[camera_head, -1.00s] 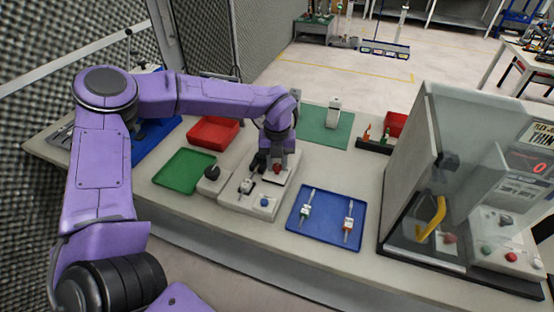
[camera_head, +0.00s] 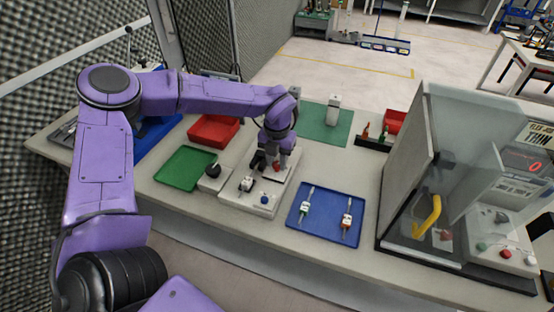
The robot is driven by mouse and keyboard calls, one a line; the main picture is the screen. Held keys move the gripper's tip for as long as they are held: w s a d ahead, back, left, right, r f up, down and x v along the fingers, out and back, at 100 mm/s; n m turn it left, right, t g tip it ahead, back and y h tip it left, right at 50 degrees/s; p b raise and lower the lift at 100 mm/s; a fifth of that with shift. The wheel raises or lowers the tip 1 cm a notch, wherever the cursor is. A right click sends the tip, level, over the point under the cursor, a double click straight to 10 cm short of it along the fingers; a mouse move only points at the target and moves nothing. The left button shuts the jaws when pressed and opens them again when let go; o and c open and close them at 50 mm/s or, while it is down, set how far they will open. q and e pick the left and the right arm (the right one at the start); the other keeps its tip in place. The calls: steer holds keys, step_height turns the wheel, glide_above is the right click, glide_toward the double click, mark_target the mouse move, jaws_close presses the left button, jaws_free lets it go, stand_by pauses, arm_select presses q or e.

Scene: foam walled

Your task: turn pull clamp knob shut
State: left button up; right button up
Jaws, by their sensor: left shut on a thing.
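A light-coloured clamp fixture (camera_head: 232,198) stands on the table, with a blue button at its front, a small grey-white part near its left side and a small red knob (camera_head: 277,167) towards its back. My left gripper (camera_head: 271,165) reaches down over the fixture from above, its dark fingers at the red knob. It is shut on this knob; the fingers partly hide the contact. A black knob (camera_head: 212,169) sits on a small light box at the fixture's left. My right gripper is not in view.
A green tray (camera_head: 184,168) lies left of the fixture and a blue tray (camera_head: 326,212) with two small tools lies right. A red bin (camera_head: 212,131) and a green mat (camera_head: 316,124) are behind. A clear-walled machine (camera_head: 405,180) with a yellow handle stands at the right.

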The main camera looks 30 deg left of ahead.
mark_target(277, 163)
arm_select(q)
steer(key=o, duration=1.1)
steer(key=shift+c, duration=0.2)
step_height(277, 163, up, 10)
steer(key=b, duration=0.2)
steer(key=shift+r, duration=0.25)
steer(key=shift+r, duration=0.1)
